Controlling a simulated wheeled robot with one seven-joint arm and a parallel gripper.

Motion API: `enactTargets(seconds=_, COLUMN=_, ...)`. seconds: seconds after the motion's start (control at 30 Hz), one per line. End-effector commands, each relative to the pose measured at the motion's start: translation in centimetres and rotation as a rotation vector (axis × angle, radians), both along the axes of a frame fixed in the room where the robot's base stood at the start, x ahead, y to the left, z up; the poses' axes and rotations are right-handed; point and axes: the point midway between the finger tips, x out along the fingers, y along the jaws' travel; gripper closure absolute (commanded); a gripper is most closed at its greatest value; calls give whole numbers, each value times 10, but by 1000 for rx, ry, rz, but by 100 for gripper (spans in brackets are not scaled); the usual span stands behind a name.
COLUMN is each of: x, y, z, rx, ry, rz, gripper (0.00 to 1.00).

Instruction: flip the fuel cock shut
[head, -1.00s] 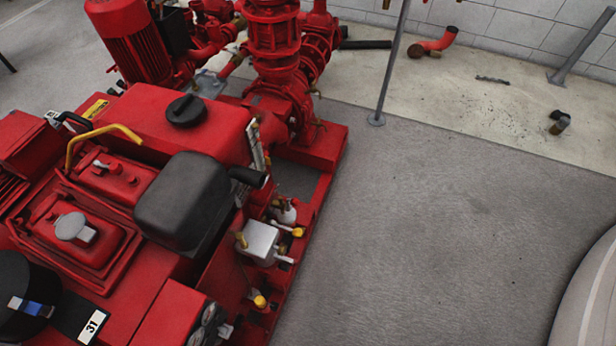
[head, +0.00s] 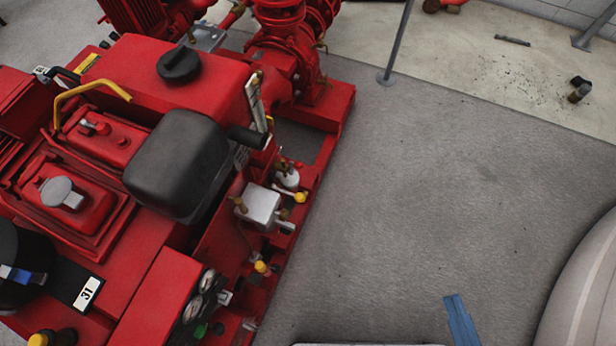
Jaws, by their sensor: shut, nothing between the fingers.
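The red pump set (head: 165,265) fills the left of the head view. On its right side, low on the red frame, sits a small silver box (head: 262,204) with brass fittings. Small yellow-ended fittings show beside it (head: 300,197) and below it (head: 262,267). I cannot tell which of these small parts is the fuel cock, nor its lever position. My gripper is not in view.
A black rounded housing (head: 178,165) stands above the fittings, with gauges (head: 205,290) below left. Grey floor (head: 400,200) to the right is mostly open, with a blue strip (head: 461,320) near the bottom. A grey post (head: 394,50) stands behind.

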Motion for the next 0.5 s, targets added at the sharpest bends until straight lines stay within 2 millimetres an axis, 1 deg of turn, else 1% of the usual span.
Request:
enactTargets(seconds=0.03, x=19, y=7, z=-28, rx=-75, ry=-35, rz=54, gripper=100)
enactTargets(seconds=0.07, x=28, y=11, z=-40, rx=-121, ry=-53, rz=84, gripper=100)
enactTargets(seconds=0.1, x=40, y=16, z=-57, rx=-183, ry=-75, rz=125, gripper=100)
enactTargets(seconds=0.17, x=60, y=26, z=-80, rx=-274, ry=-110, rz=186, gripper=100)
enactTargets(seconds=0.2, x=73, y=33, z=-95, rx=-333, ry=-136, rz=226, gripper=100)
enactTargets(seconds=0.27, x=94, y=46, z=-117, rx=-419, ry=-173, rz=286, gripper=100)
enactTargets(seconds=0.3, x=108, y=54, z=-131, rx=-475, ry=-198, rz=326, gripper=100)
enactTargets(seconds=0.4, x=141, y=77, z=-161, rx=-605, ry=-257, rz=418, gripper=100)
enactTargets(seconds=0.5, x=169, y=98, z=-184, rx=-710, ry=-306, rz=495, gripper=100)
